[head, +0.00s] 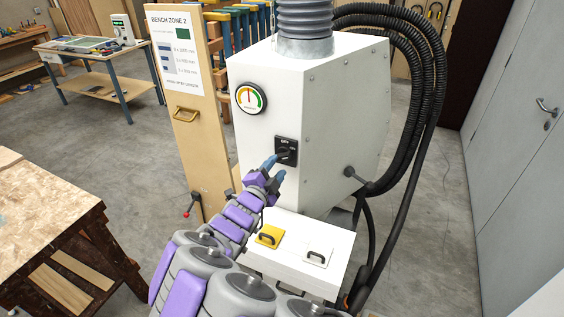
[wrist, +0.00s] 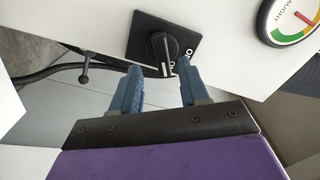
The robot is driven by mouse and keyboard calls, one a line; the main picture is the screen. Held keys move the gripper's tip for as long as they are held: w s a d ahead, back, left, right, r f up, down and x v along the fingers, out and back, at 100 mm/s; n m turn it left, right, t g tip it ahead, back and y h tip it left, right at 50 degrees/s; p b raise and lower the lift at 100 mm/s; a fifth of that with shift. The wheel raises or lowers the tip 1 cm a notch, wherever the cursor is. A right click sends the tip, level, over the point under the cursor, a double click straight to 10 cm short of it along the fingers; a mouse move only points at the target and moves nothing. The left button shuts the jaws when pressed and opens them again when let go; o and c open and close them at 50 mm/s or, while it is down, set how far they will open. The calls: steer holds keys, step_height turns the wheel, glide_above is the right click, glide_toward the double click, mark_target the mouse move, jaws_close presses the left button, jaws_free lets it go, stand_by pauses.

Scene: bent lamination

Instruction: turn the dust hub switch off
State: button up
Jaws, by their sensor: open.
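The dust hub (head: 310,105) is a white cabinet in the middle of the head view. Its switch (head: 286,151) is a black rotary knob on a black square plate, on the front face below the gauge. In the wrist view the knob (wrist: 162,52) shows a white line along its grip, and the plate is partly lettered; I cannot read the setting for sure. My gripper (head: 273,169) is just in front of the switch, its blue fingers apart. In the wrist view the open fingers (wrist: 160,84) stand either side of the knob's near end, with nothing gripped.
A round gauge (head: 250,99) is above the switch. A white box with a yellow handle plate (head: 270,236) is below. Black hoses (head: 432,90) hang at the right. A wooden panel (head: 190,130) stands left of the hub, and a workbench (head: 45,210) is at left.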

mark_target(280, 160)
steer(key=w, duration=0.4)
steer(key=shift+d+f, duration=0.1)
steer(key=shift+d, duration=0.65)
steer(key=shift+w+a, duration=0.1)
steer(key=shift+a, duration=0.15)
steer(key=shift+c, duration=0.3)
steer(key=shift+a, duration=0.3)
steer(key=c, duration=0.3)
steer(key=shift+d, duration=0.2)
jaws_close()
